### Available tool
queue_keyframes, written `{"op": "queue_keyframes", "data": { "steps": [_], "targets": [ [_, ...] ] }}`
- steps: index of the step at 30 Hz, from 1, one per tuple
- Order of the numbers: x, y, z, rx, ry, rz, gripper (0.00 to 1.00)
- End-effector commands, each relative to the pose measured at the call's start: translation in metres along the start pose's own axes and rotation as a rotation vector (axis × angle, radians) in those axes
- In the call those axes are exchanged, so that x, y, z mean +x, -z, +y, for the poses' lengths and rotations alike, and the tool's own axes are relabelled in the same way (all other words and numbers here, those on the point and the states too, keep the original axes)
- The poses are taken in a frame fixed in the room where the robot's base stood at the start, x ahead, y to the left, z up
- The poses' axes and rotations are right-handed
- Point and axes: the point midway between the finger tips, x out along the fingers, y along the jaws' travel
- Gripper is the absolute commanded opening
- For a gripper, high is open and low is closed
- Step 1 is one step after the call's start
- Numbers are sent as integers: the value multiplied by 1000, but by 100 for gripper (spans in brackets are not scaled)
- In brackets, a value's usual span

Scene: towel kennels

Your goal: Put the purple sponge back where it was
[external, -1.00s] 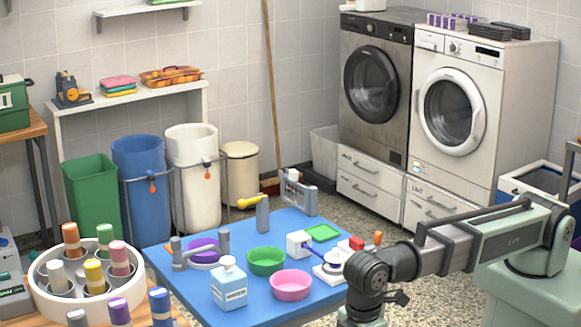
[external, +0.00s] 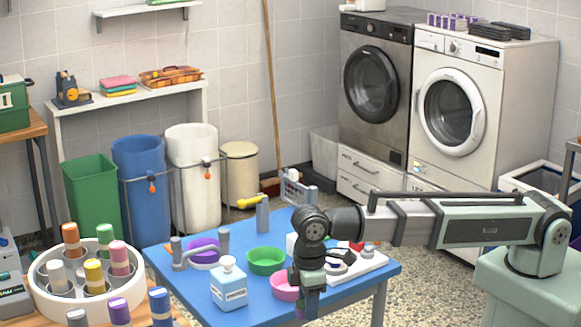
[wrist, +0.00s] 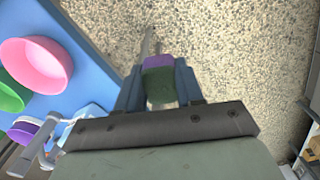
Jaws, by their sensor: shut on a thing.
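In the wrist view my gripper (wrist: 158,80) is shut on a small block, purple at one end and green at the other, which I take to be the purple sponge (wrist: 158,62). The sponge is held out over the speckled floor, beside the blue table's edge. In the external view my gripper (external: 303,308) points down at the near side of the table, in front of the pink bowl. The sponge is mostly hidden there; a small purplish patch shows low at the gripper. The frames do not show where the sponge was before.
The blue table (external: 180,290) holds a pink bowl (wrist: 35,62), a green bowl (external: 266,261), a purple bowl (external: 203,244) by a grey rail, a soap bottle (external: 229,286) and a white device (external: 362,266). A round caddy (external: 40,272) holds several capped cylinders at front left.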

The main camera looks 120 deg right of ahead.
Motion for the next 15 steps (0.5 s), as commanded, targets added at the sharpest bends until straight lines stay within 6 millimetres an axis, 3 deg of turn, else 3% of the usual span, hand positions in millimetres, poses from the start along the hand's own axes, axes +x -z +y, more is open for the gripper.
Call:
{"op": "queue_keyframes", "data": {
  "steps": [1,15],
  "targets": [
    [0,3,17,27,0,0,8],
    [-5,15,159,243,0,0,8]
  ]
}}
